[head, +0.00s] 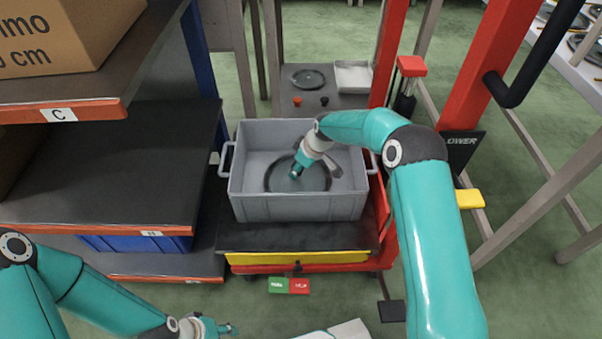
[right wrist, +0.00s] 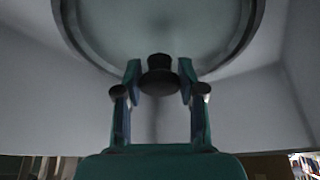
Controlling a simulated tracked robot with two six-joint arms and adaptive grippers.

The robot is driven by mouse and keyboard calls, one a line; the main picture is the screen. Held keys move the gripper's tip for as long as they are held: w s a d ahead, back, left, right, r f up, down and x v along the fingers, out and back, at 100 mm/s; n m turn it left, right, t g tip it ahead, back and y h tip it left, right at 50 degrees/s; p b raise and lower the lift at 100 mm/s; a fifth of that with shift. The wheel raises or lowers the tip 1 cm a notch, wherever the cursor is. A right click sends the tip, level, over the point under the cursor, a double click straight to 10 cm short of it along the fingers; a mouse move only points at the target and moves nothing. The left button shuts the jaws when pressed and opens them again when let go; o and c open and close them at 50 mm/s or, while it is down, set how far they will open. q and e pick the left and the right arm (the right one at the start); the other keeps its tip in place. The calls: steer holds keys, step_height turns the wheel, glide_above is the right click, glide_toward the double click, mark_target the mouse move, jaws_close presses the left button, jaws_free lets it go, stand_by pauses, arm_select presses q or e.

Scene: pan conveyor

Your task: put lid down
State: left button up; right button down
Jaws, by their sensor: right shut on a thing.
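A round glass lid (head: 318,176) with a dark rim is inside the grey crate (head: 300,208) in the head view. My right gripper (head: 297,172) reaches down into the crate and is shut on the lid's knob. In the right wrist view the black knob (right wrist: 159,75) sits between the two fingers, with the lid (right wrist: 150,30) beyond it. I cannot tell whether the lid touches the crate floor. My left gripper (head: 228,329) is low at the bottom of the head view, away from the crate; its fingers are too small to read.
The crate stands on a red and yellow lift cart (head: 300,258). A shelf rack (head: 110,170) with a cardboard box (head: 65,35) is on the left. A red post (head: 505,60) and a yellow pedal (head: 470,198) are on the right. A small table (head: 345,101) with a dark plate is behind.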

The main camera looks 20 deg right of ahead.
mark_target(306, 178)
steer(key=shift+w+f, duration=0.1)
steer(key=shift+f, duration=0.75)
steer(key=c, duration=0.7)
jaws_free()
steer(key=p+v, duration=0.2)
steer(key=v, duration=0.5)
steer(key=shift+d+r, duration=0.1)
steer(key=shift+r, duration=0.15)
